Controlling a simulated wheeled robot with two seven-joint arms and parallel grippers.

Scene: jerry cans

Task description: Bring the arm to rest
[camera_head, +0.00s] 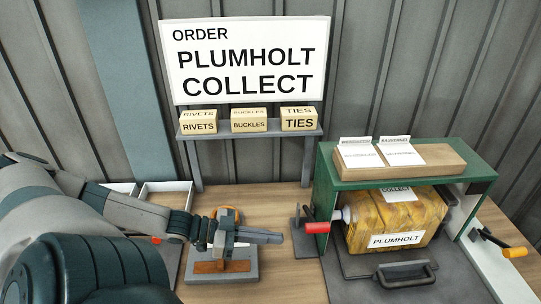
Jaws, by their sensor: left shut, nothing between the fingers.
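My left gripper (270,237) reaches in from the left over the table, its fingers shut and empty, pointing right. It is above a grey stand (245,276) with a brown piece (208,267) on it, and an orange-brown ring (228,211) shows just behind the gripper. Whether the gripper touches the stand or the ring cannot be told. My left arm (140,213) is stretched out from the lower left. My right gripper is out of view.
A yellow jerry can (400,221) labelled PLUMHOLT lies under a green frame (327,185). A red-handled clamp (316,228) stands left of it and an orange-handled one (514,252) right. A shelf (290,134) with labelled boxes and an order sign (245,60) stand behind.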

